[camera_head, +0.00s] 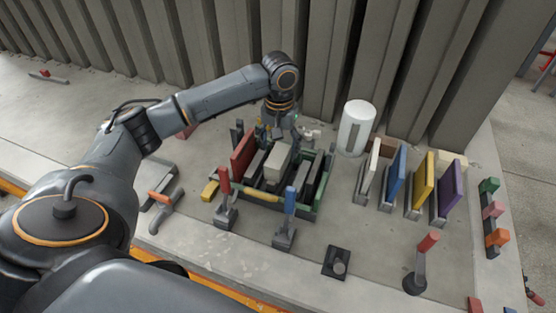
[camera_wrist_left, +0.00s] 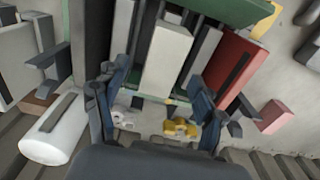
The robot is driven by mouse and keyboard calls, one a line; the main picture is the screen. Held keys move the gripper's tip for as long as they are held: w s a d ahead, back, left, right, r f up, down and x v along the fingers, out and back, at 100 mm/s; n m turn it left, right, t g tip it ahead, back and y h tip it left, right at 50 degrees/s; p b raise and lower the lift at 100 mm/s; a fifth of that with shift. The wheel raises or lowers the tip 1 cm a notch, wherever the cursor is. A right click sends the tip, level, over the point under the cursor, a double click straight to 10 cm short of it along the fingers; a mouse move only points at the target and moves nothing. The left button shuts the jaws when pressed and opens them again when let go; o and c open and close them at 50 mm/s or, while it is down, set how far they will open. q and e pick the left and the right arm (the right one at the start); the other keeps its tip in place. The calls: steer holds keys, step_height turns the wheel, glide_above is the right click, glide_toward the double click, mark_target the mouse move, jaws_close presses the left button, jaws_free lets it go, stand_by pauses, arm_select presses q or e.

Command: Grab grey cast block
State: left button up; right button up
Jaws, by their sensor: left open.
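The grey cast block (camera_head: 279,162) is a light grey box standing in the green-framed mould (camera_head: 326,178), between darker plates. In the left wrist view the block (camera_wrist_left: 165,60) lies ahead, between the finger directions. My left gripper (camera_head: 280,128) reaches in over the back edge of the mould, behind the block. In the left wrist view its two fingers (camera_wrist_left: 156,82) are spread apart with nothing held between them. Whether a finger touches the block cannot be told. My right gripper is not in view.
A red panel (camera_head: 243,153) stands at the mould's left. A white cylinder (camera_head: 355,128) and upright white, blue, yellow and purple panels (camera_head: 450,190) stand to the right. Red-handled (camera_head: 224,185) and blue-handled (camera_head: 290,205) clamps stand in front. A ribbed wall rises close behind.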

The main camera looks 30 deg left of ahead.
mark_target(277, 155)
arm_select(q)
steer(key=shift+w+f, duration=0.1)
steer(key=shift+f, duration=0.2)
steer(key=f, duration=0.1)
steer(key=f+p, duration=0.1)
steer(key=f, duration=0.2)
steer(key=shift+a+f, duration=0.1)
steer(key=shift+a, duration=0.2)
steer(key=shift+f, duration=0.4)
steer(key=shift+c, duration=0.6)
steer(key=shift+r, duration=0.1)
jaws_close()
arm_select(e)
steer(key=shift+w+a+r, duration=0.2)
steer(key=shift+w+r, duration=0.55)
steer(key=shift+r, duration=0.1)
